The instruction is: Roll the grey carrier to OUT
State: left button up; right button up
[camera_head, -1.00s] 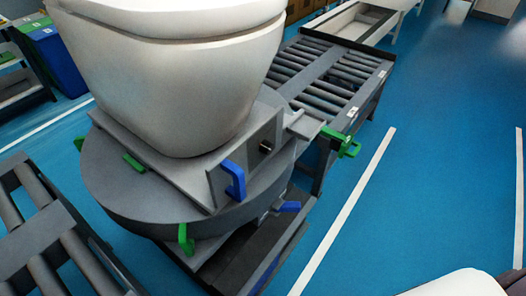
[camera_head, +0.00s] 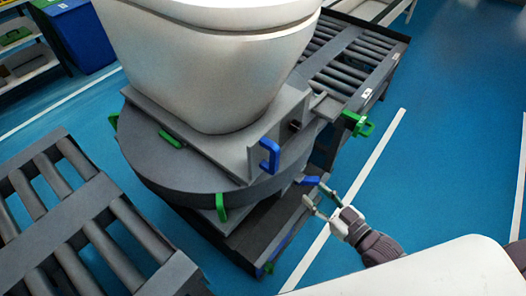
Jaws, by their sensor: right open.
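The grey carrier (camera_head: 207,150) sits on a round grey turntable (camera_head: 165,180) and bears a white toilet (camera_head: 205,60). A blue handle (camera_head: 269,156) stands on the carrier's near right side. Green handles show around the turntable, one at its front rim (camera_head: 221,207). A lower blue lever (camera_head: 308,181) sticks out under the turntable's right side. My right gripper (camera_head: 321,200) is open and empty, just right of and below the lower blue lever. I cannot tell whether it touches the lever. My left gripper is not in view. No OUT label is readable.
A roller conveyor (camera_head: 350,62) runs away behind the turntable, with a green latch (camera_head: 356,124) at its near corner. Another roller conveyor (camera_head: 75,215) lies at the near left. Blue bins (camera_head: 78,35) stand at the back left. The blue floor at right is clear.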

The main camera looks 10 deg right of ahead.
jog(key=y, duration=0.2)
send_near(277, 157)
pick_arm(q)
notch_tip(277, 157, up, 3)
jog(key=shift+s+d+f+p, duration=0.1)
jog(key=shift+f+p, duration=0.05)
jog(key=shift+p, duration=1.05)
pick_arm(e)
jog(key=shift+t, duration=0.3)
jog(key=x, duration=1.1)
jog(key=shift+f, duration=0.3)
jog(key=shift+c, duration=0.4)
grip_shut()
